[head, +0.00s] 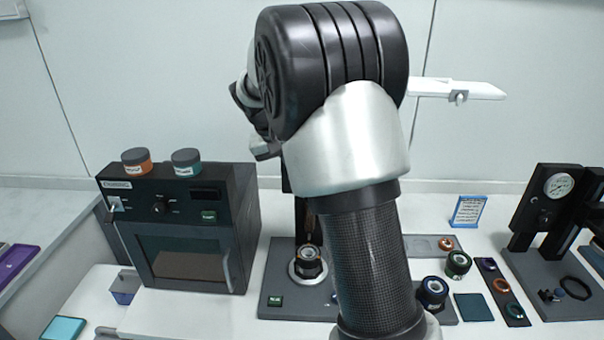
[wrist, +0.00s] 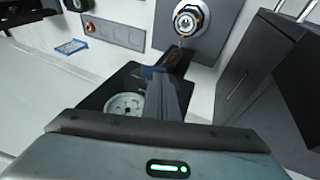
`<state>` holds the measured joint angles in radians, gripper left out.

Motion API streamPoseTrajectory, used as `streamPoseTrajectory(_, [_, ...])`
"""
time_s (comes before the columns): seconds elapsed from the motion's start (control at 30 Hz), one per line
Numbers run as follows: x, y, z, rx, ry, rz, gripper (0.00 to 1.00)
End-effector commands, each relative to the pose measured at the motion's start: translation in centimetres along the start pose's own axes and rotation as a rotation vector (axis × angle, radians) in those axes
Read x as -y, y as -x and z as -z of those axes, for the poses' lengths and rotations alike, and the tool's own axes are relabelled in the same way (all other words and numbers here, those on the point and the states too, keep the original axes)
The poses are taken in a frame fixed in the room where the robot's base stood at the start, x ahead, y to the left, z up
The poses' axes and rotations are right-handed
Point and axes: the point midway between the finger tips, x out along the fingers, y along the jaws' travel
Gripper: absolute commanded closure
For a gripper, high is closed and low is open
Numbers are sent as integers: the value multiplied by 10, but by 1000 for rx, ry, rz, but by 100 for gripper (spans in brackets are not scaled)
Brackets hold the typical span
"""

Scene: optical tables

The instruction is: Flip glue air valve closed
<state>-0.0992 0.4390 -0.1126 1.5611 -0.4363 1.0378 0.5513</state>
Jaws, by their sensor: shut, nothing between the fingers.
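In the wrist view my gripper (wrist: 176,62) points down and away from the camera, its dark fingers together and empty. Just beside the fingers is a dark housing with a round white gauge (wrist: 125,105). A small blue part (wrist: 153,72), possibly the valve lever, shows right beside the fingers. I cannot tell whether they touch or how the lever is turned. In the head view my arm hides the gripper, the gauge and the valve. The glue station's grey base (head: 285,290) shows below, with a ringed holder (head: 308,263) on it.
A dark oven-like box (head: 187,235) with two jars on top stands left of the station. A press with a gauge (head: 557,186) stands at the right. Several small ringed parts and a blue sign (head: 468,211) lie between. A white bar (head: 457,90) juts out behind my arm.

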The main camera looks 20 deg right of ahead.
Motion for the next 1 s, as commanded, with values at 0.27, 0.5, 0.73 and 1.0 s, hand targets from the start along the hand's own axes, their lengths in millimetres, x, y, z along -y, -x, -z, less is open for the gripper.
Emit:
streamPoseTrajectory(0.27, [11,-6,-2,0,57,-194,100])
streamPoseTrajectory(0.5, [20,-13,-4,1,57,-190,100])
streamPoseTrajectory(0.73, [26,-20,-6,1,57,-190,100])
streamPoseTrajectory(1.0, [30,-29,-9,1,57,-189,100])
